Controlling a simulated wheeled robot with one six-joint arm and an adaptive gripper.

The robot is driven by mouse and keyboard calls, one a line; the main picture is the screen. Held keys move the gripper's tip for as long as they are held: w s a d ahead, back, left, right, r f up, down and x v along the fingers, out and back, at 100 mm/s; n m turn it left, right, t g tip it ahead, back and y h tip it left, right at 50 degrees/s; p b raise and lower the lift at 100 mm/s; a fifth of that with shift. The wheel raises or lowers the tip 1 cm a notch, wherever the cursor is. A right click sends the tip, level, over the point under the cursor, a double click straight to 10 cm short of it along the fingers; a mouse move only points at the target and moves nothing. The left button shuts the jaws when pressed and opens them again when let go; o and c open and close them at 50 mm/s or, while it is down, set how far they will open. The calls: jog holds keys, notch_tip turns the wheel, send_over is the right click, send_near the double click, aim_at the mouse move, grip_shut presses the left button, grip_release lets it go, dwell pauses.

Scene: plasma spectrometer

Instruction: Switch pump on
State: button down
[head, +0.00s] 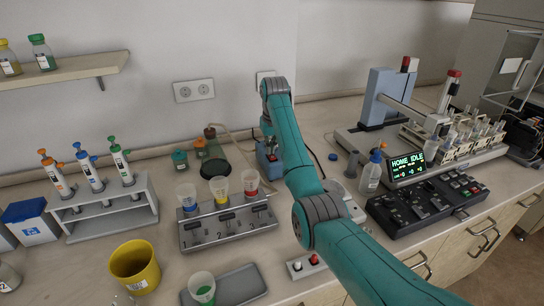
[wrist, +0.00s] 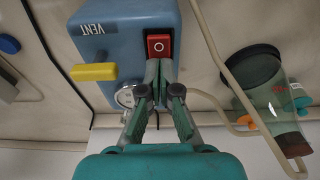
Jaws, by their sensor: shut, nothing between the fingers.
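The pump is a blue box (wrist: 120,38) with a red rocker switch (wrist: 159,44), a yellow lever (wrist: 94,72) beside a VENT label, and a round gauge (wrist: 125,97). In the head view the pump (head: 265,163) stands near the wall, partly hidden by my arm. My gripper (wrist: 159,68) is shut and empty, with its fingertips right by the near edge of the red switch. I cannot tell whether they touch it. The switch bears a white mark; whether it is on or off is not clear.
A dark-capped flask (wrist: 268,95) with a hose lies right of the pump in the wrist view. On the bench are a rack with three coloured cups (head: 222,228), a pipette stand (head: 108,215), a yellow beaker (head: 135,265) and a spectrometer control panel (head: 425,205).

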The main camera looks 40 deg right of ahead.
jog(key=shift+f, duration=0.25)
jog(key=shift+r, duration=3.6)
